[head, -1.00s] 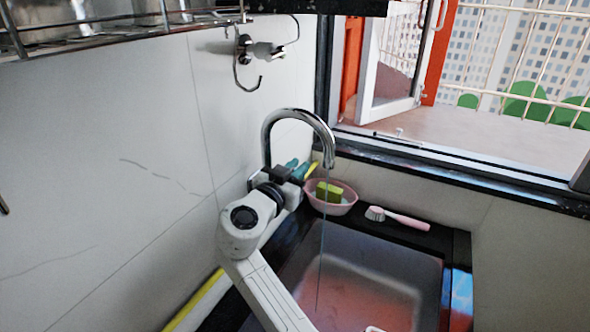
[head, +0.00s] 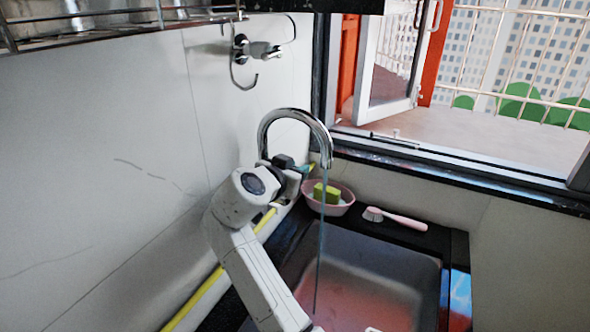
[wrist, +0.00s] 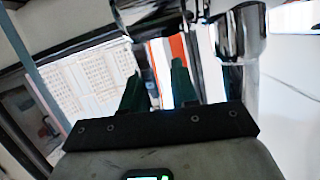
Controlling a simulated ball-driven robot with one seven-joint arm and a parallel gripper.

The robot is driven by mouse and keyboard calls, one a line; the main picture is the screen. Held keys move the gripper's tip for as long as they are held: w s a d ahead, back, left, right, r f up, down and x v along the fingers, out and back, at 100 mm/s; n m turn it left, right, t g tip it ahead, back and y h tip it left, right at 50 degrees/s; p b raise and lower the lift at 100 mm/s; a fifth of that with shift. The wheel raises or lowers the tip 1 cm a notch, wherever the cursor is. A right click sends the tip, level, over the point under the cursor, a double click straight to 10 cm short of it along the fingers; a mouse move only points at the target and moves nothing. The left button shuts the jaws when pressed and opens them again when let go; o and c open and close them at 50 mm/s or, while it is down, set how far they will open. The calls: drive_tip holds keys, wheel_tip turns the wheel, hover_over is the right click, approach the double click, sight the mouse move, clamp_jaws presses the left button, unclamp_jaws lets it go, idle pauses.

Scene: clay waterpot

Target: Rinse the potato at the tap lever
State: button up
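The chrome tap (head: 297,115) arches over the sink in the head view, and a thin bluish stream of water (head: 320,235) falls from its spout. My gripper (head: 302,168) is at the foot of the tap, partly hidden by my own wrist. In the wrist view my gripper (wrist: 158,78) has its two dark green fingers apart with nothing seen between them. Blurred chrome parts of the tap (wrist: 240,35) are close, above and to the right of the fingers. I cannot make out the lever clearly. No potato shows in either view.
The sink basin (head: 370,275) lies below the spout. A pink bowl with a green-yellow sponge (head: 329,200) and a pink-handled brush (head: 395,218) stand behind it. A wall fixture with a hook (head: 250,60) is above left. The open window (head: 390,60) is at the right.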

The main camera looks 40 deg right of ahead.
drive_tip(key=shift+o, duration=0.6)
drive_tip(key=shift+s+a+r, duration=0.1)
drive_tip(key=shift+s+a, duration=0.05)
drive_tip(key=shift+a, duration=0.1)
drive_tip(key=b+v, duration=0.2)
drive_tip(key=v, duration=0.8)
drive_tip(key=shift+a, duration=0.25)
drive_tip(key=shift+d, duration=0.1)
